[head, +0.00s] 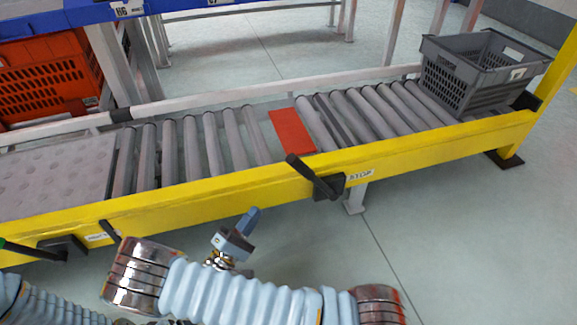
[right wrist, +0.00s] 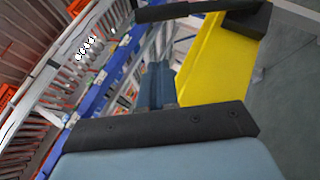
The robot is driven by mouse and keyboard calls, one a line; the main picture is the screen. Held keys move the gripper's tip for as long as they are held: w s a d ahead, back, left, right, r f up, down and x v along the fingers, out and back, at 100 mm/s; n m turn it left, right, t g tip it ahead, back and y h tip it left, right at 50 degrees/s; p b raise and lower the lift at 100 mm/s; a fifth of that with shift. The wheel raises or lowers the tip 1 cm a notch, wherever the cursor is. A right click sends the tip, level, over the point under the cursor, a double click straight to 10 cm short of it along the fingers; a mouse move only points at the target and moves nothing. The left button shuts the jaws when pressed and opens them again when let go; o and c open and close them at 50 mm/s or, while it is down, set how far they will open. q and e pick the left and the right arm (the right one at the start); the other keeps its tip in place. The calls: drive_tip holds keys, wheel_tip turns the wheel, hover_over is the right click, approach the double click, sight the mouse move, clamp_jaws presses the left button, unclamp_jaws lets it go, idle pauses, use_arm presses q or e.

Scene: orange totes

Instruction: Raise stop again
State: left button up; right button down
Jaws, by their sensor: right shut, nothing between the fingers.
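The stop shows in the head view as a red plate (head: 291,130) between the conveyor rollers; it appears to lie about level with them. A black lever (head: 315,178) sits on the yellow front rail beside a white STOP label (head: 360,175); its handle slants up and left. My right gripper (head: 247,222) is shut and empty, below and left of this lever, in front of the rail and apart from it. In the right wrist view its shut fingers (right wrist: 158,84) point toward the yellow rail (right wrist: 203,62). A black bar (right wrist: 190,10) crosses above; it seems to be the lever. My left gripper is out of view.
A grey crate (head: 468,80) stands on the rollers at the right end. An orange tote (head: 50,75) sits at the back left. Another black lever (head: 62,246) is on the rail at the left. The rollers left of the red plate are empty.

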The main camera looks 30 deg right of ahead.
drive_tip(key=shift+w+a+r+t, duration=0.35)
drive_tip(key=shift+a+r+t, duration=0.3)
drive_tip(key=shift+t, duration=0.25)
drive_tip(key=s+r+x, duration=0.1)
drive_tip(key=s+x, duration=0.1)
drive_tip(key=x, duration=1.1)
drive_tip(key=shift+s+d, duration=0.35)
drive_tip(key=shift+s, duration=0.1)
